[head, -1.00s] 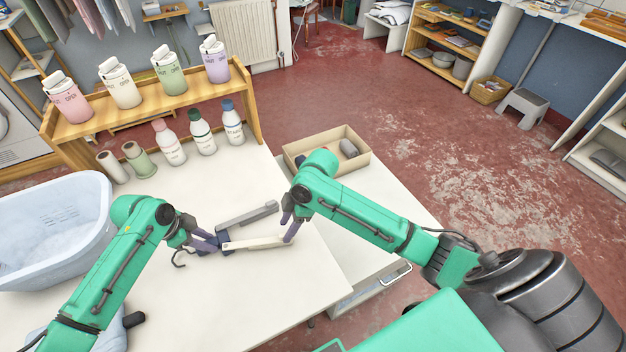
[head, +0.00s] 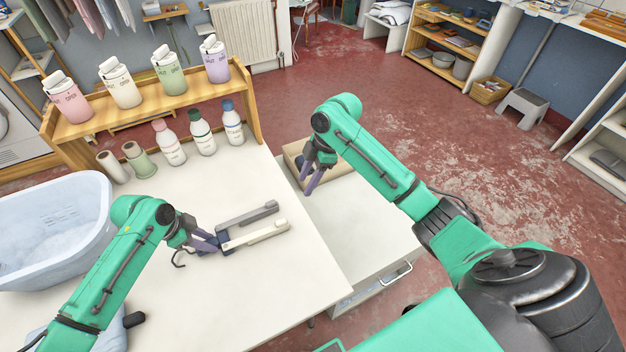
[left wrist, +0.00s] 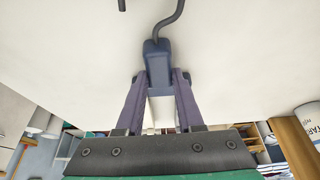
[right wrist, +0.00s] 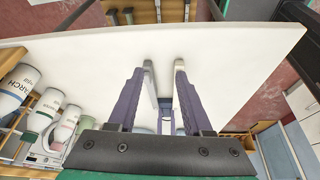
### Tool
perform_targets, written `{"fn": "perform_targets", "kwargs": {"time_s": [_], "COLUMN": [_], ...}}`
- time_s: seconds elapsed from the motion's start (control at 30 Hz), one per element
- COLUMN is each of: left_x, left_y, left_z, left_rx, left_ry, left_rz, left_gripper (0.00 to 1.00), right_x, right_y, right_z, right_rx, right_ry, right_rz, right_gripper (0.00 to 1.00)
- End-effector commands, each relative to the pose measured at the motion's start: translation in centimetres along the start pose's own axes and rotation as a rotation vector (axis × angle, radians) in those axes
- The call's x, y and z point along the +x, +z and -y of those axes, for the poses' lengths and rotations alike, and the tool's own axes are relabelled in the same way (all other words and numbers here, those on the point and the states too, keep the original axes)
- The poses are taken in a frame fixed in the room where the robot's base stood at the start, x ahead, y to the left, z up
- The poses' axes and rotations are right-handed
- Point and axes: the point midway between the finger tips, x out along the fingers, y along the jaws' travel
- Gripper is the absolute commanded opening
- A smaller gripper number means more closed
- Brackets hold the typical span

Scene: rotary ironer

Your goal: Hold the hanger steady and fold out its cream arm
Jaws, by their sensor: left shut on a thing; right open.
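The hanger lies at the middle of the white table. It has a dark blue body (head: 228,248), a thin dark hook (head: 180,258), a grey arm (head: 248,215) and a cream arm (head: 256,236). Both arms point right, nearly parallel, with a gap between them. My left gripper (head: 211,244) is shut on the body; the left wrist view shows the fingers on both sides of the body (left wrist: 157,66). My right gripper (head: 309,184) is open and empty, raised beyond the arms' tips, apart from them. In the right wrist view the cream arm (right wrist: 180,66) shows beyond its fingers.
Bottles (head: 201,132) and a wooden rack (head: 160,104) line the back edge. A pale blue basin (head: 60,225) is at the left. The table in front of the hanger is clear.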

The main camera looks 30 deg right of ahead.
Motion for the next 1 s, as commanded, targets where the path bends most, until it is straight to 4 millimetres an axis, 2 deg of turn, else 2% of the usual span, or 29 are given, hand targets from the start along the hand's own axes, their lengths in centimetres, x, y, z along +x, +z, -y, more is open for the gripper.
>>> {"fn": "perform_targets", "kwargs": {"time_s": [0.17, 0.43, 0.57, 0.67, 0.77, 0.9, 1.0], "left_x": [0.0, 0.0, 0.0, 0.0, 0.0, 0.0, 0.0], "left_y": [0.0, 0.0, 0.0, 0.0, 0.0, 0.0, 0.0], "left_z": [0.0, 0.0, 0.0, 0.0, 0.0, 0.0, 0.0], "left_rx": [0.000, 0.000, 0.000, 0.000, 0.000, 0.000, 0.000], "left_ry": [0.000, 0.000, 0.000, 0.000, 0.000, 0.000, 0.000], "left_rz": [0.000, 0.000, 0.000, 0.000, 0.000, 0.000, 0.000], "left_gripper": [0.00, 0.00, 0.00, 0.00, 0.00, 0.00, 0.00], "right_x": [0.9, 1.0, 1.3, 2.1, 3.1, 3.5, 2.9], "right_y": [2.1, 2.4, 1.8, -0.1, -3.2, -7.0, -8.6], "right_z": [-0.7, -0.8, -0.8, -0.8, -0.7, -0.4, -0.5], "right_rx": [0.058, 0.065, 0.098, 0.224, 0.446, 0.829, 1.091], "right_ry": [0.035, 0.042, 0.027, -0.022, -0.094, -0.137, -0.089], "right_rz": [0.017, 0.019, 0.018, 0.023, 0.070, 0.232, 0.366], "right_gripper": [0.50, 0.50, 0.00, 0.00, 0.00, 0.00, 0.00]}}
